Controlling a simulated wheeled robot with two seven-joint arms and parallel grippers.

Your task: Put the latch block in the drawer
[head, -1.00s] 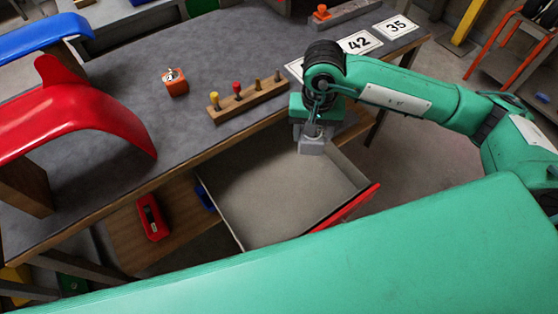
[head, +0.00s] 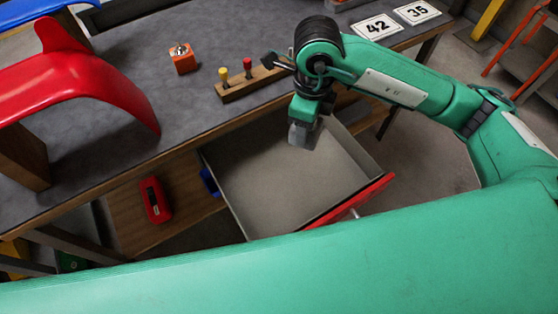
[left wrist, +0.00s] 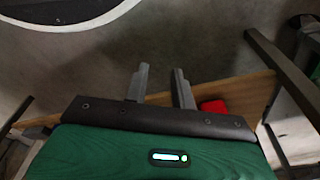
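An orange block with a metal fitting on top, which looks like the latch block (head: 182,58), sits on the grey bench top. The drawer (head: 265,222) under the bench stands open and looks empty where I can see into it; its front is red. My right gripper (head: 301,138) points down over the drawer's back part, and its arm hides part of the drawer. No object shows in it, and its finger gap cannot be made out. My left gripper (left wrist: 160,82) shows only in the left wrist view, with its fingers apart and nothing between them.
A wooden peg rack (head: 250,85) lies right of the block, partly behind my right arm. A red curved panel (head: 75,95) stands on the left. A red device (head: 155,200) lies on the lower shelf. Number cards (head: 378,27) lie at the back right.

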